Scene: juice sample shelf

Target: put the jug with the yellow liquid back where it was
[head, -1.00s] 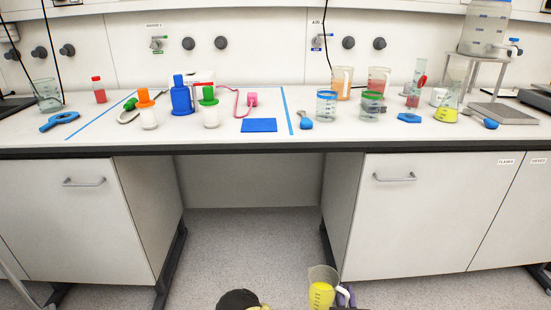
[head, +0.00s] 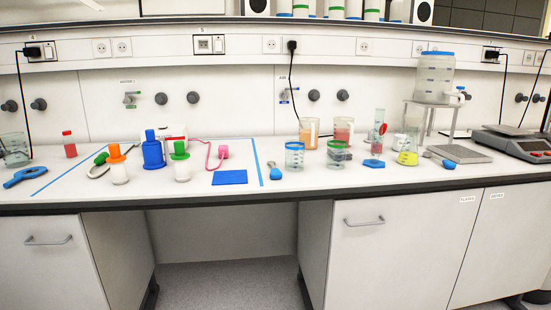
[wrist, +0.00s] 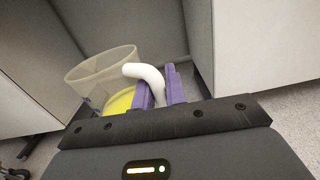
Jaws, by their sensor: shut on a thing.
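The jug (wrist: 101,68) with the yellow liquid (wrist: 120,101) shows in the wrist view, a clear vessel with a white handle (wrist: 146,72). My gripper (wrist: 158,92) is shut on that handle with its purple fingers, in front of the open space below the bench. Part of the jug's lower body is hidden behind my gripper. Neither the jug nor my gripper is in the current head view. On the bench, a jug with orange liquid (head: 309,130) and a jug with red liquid (head: 342,130) stand at the back, right of the blue tape.
Beakers with a blue rim (head: 295,156) and a green rim (head: 337,154) stand before those jugs. A measuring cylinder (head: 378,145), a flask with yellow liquid (head: 408,157) and a metal stand (head: 434,104) are to the right. Bare bench (head: 330,180) shows along the front edge.

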